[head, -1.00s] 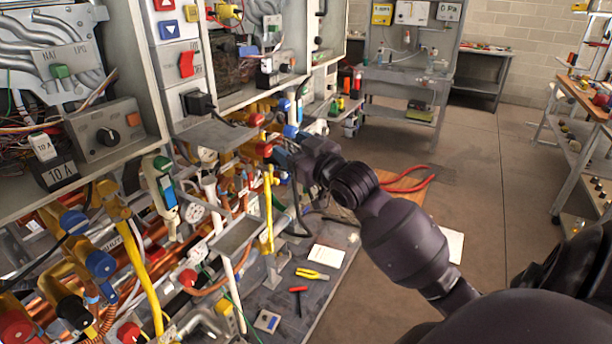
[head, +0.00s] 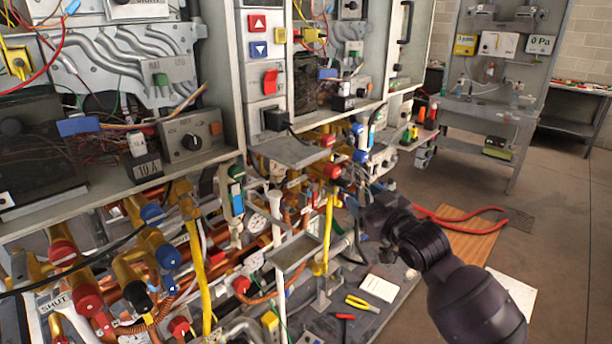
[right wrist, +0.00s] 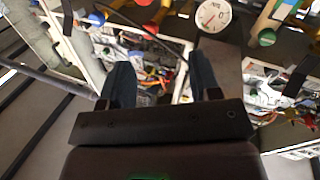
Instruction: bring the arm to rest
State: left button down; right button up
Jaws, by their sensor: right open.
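My right arm (head: 465,290) comes in from the lower right in the head view. My right gripper (head: 352,198) is in front of the pipes and valves below the heater cabinets. It partly blends with the dark shapes behind it. In the right wrist view my right gripper (right wrist: 162,82) has its two bluish fingers wide apart, with nothing held between them. My left gripper is not in view.
Yellow valve handles (head: 328,232) and a small grey tray (head: 293,252) are left of my right gripper. Yellow-handled pliers (head: 362,303) and a white sheet (head: 380,288) lie below it. A round gauge (right wrist: 211,15) shows in the wrist view. Open floor (head: 560,215) is at the right.

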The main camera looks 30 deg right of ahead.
jog(key=s+a+f+g, duration=0.2)
jog(key=s+a+f, duration=0.1)
jog(key=s+f, duration=0.4)
jog(key=s+a+f+m+g, duration=0.1)
jog(key=s+a+f, duration=0.3)
jog(key=f, duration=1)
jog(key=s+a+f+m+g, duration=0.1)
jog(key=s+a+f+g, duration=0.2)
jog(key=s+f, duration=0.7)
jog(key=shift+s+a+f+g+h, duration=0.3)
jog(key=shift+a+f, duration=0.1)
jog(key=shift+f, duration=0.1)
